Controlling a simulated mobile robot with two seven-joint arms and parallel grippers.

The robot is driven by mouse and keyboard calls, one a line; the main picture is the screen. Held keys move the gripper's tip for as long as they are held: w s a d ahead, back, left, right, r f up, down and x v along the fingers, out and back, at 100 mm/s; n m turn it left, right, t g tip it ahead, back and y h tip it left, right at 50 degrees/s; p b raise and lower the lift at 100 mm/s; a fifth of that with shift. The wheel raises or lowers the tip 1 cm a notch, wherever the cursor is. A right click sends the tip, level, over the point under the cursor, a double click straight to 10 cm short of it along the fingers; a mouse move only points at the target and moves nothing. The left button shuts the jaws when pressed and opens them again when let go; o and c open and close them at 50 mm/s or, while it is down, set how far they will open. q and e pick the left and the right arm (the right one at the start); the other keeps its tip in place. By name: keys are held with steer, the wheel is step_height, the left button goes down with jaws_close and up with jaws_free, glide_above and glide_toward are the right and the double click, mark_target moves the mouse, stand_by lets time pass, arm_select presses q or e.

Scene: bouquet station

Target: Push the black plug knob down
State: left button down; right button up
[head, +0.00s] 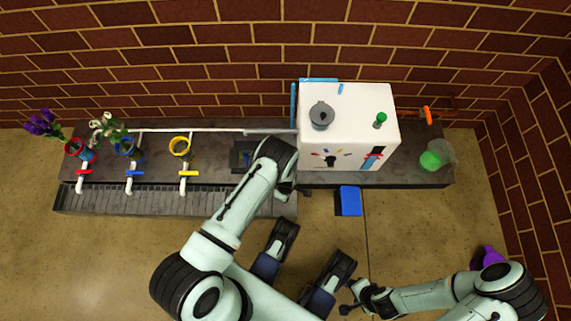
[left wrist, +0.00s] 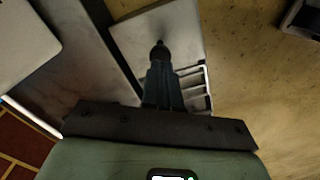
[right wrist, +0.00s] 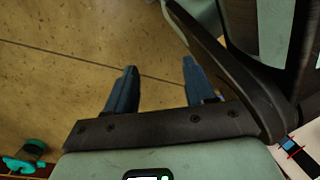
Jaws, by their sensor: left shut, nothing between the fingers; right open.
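The black plug knob (left wrist: 159,46) shows in the left wrist view as a small dark rounded knob on a pale grey plate (left wrist: 130,38). My left gripper (left wrist: 161,68) is shut, with nothing between its fingers. Its fingertips point at the knob and overlap its lower part in the picture; I cannot tell whether they touch. In the head view my left gripper (head: 288,187) is over the right end of the grooved drain tray (head: 150,200), and my arm hides the knob. My right gripper (right wrist: 158,88) is open and empty above the floor.
A white tank (head: 345,100) with a grey lid knob (head: 321,114) stands right of my left gripper. A blue block (head: 349,201) is in front of it. Flower holders with coloured taps (head: 134,173) line the left. A green cup (head: 432,158) stands at the right end.

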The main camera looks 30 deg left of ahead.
arm_select(q)
step_height(320, 180, up, 7)
steer(key=p, duration=0.4)
arm_select(e)
steer(key=w+a+r+t, duration=0.1)
steer(key=w+r+t, duration=0.2)
steer(key=w+r, duration=0.4)
steer(key=shift+w+a+r+n, duration=0.2)
steer(key=shift+w+r+n, duration=0.1)
steer(key=shift+w, duration=0.7)
arm_select(q)
steer(key=shift+r, duration=0.1)
